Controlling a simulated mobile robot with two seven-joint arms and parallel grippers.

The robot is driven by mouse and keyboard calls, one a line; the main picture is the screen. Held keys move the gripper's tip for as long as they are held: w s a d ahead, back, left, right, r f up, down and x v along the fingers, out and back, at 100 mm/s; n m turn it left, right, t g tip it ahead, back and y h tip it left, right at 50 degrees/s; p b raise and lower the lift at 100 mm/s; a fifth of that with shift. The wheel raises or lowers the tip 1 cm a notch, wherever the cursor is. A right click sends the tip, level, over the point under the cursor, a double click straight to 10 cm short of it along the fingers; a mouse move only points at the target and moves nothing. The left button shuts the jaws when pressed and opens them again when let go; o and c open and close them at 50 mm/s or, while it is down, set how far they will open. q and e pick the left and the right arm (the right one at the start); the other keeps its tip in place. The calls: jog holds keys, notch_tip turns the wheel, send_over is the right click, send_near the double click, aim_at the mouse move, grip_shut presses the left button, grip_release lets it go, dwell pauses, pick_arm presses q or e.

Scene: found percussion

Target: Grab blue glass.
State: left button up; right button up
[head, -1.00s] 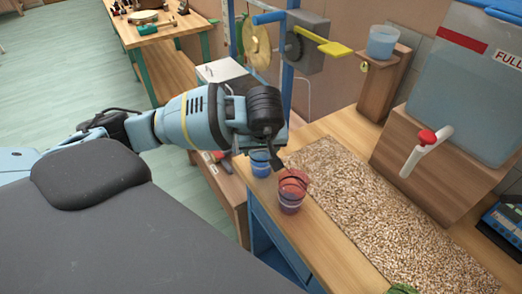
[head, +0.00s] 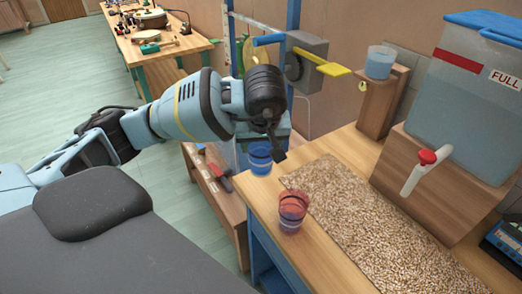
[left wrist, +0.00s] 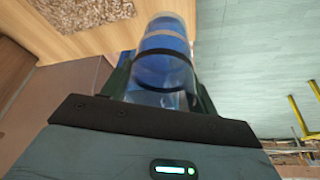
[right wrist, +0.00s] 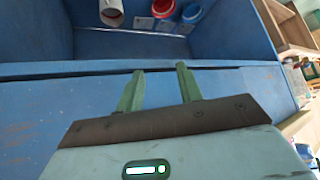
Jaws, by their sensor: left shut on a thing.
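The blue glass (head: 260,162) is a clear tumbler with blue bands, at the near left end of the wooden table. My left gripper (head: 268,146) is shut on it from above. In the left wrist view the blue glass (left wrist: 163,58) sits between the two fingers, which partly hide its sides. I cannot tell whether its base touches the table. My right gripper (right wrist: 160,90) is open and empty in front of a blue cabinet.
A red glass (head: 292,210) stands close by on the table, beside a pebbly mat (head: 370,215). A large water tank (head: 465,95) with a red-topped tap (head: 425,160) stands at the right. A light-blue cup (head: 380,62) sits on a wooden stand (head: 382,105). Cups lie inside the blue cabinet (right wrist: 215,85).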

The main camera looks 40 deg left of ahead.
pick_arm(q)
jog(key=shift+r, duration=0.85)
